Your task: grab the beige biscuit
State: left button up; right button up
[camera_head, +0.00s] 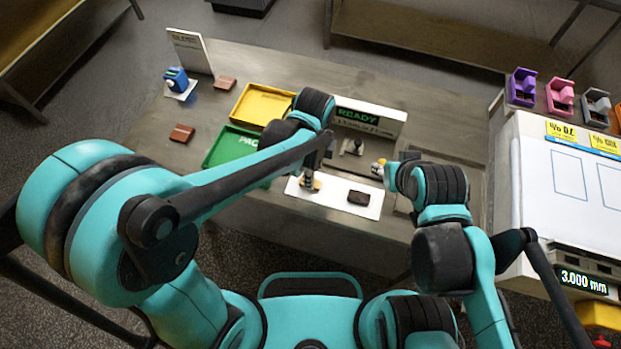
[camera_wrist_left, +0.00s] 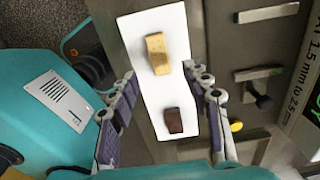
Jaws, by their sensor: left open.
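The beige biscuit (camera_wrist_left: 157,53) lies on a white sheet (camera_wrist_left: 150,100) in the left wrist view, near its upper part. It also shows in the head view (camera_head: 315,184), partly hidden by my left gripper (camera_head: 309,178). My left gripper (camera_wrist_left: 161,73) is open and empty. Its fingertips are on either side of the biscuit's near end in the wrist view, with a gap on each side; I cannot tell the height left. A dark brown biscuit (camera_wrist_left: 174,121) lies on the same sheet, also in the head view (camera_head: 358,197).
My right arm is close on the right. Brown pieces (camera_head: 182,133) lie far left.

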pick_arm(q)
jog(key=f, duration=0.1)
jog(key=f+b, duration=0.1)
jog(key=f, duration=0.2)
jog(key=shift+w+a+f+b, duration=0.15)
jog(key=shift+w+a+b, duration=0.05)
jog(key=shift+a+b, duration=0.2)
jog(key=shift+f, duration=0.4)
jog(key=c, duration=1)
jog(key=shift+o, duration=0.2)
jog(key=shift+r, duration=0.15)
